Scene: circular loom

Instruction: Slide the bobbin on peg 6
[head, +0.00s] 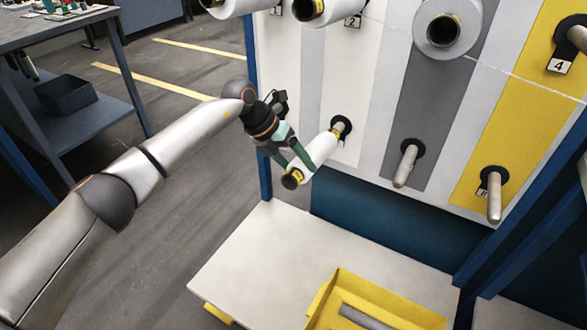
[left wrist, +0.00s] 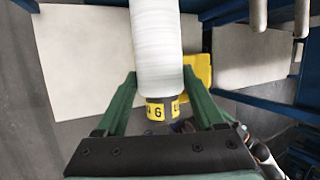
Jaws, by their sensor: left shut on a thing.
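A white bobbin (head: 319,152) with a dark end and a yellow label (head: 297,176) slants down toward the viewer from the panel's lower row. My left gripper (head: 294,166) is shut on its near end, with green fingers on both sides. The left wrist view shows the bobbin (left wrist: 157,45) between the fingers, its label reading 6. The bobbin's far end is in line with a peg (head: 339,128) on a black flange. A short piece of that peg shows between flange and bobbin; how far it enters is hidden. The number plate below is mostly covered.
Bare pegs (head: 407,166) and (head: 494,198) stick out to the right. Bobbins (head: 443,28) hang on the upper row; peg 4 (head: 578,37) is bare. Below are a pale table (head: 250,262) and a yellow tray (head: 345,280) holding a grey rod. A dark workbench (head: 60,30) stands left.

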